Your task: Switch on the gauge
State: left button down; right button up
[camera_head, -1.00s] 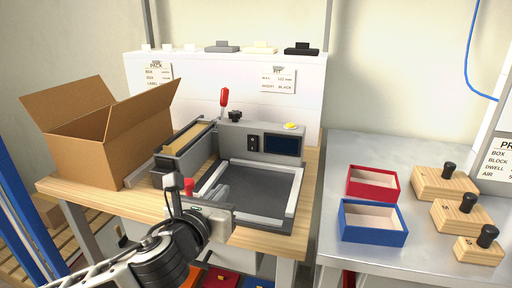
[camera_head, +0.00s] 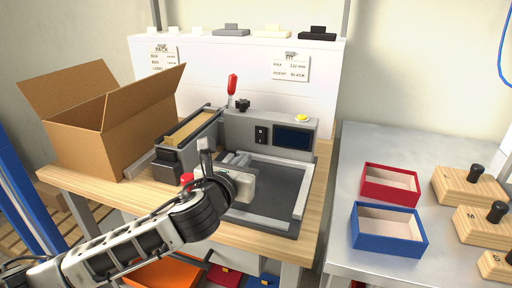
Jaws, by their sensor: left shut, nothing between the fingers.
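The gauge is a grey box-forming fixture (camera_head: 228,128) on the wooden table. Its back panel carries a black rocker switch (camera_head: 261,135), a dark blank display (camera_head: 293,138) and a yellow button (camera_head: 302,118). A red-handled lever (camera_head: 232,86) stands upright behind it. My left gripper (camera_head: 208,160) is over the front left of the fixture, below and left of the switch and apart from it. Its fingers are shut and empty, pointing up toward the panel. My left arm hides the fixture's front left corner. My right gripper is not in view.
An open cardboard box (camera_head: 112,125) stands left of the fixture. On the metal table at right are a red tray (camera_head: 390,198), a blue tray (camera_head: 372,243) and wooden blocks with black knobs (camera_head: 466,188). A white shelf unit (camera_head: 215,75) stands behind.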

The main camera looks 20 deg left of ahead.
aim_at(260, 142)
pick_arm(q)
jog(key=w, duration=0.6)
jog(key=w+f, duration=0.1)
jog(key=w, duration=0.2)
jog(key=shift+d+b, duration=0.15)
jog(key=shift+b, duration=0.2)
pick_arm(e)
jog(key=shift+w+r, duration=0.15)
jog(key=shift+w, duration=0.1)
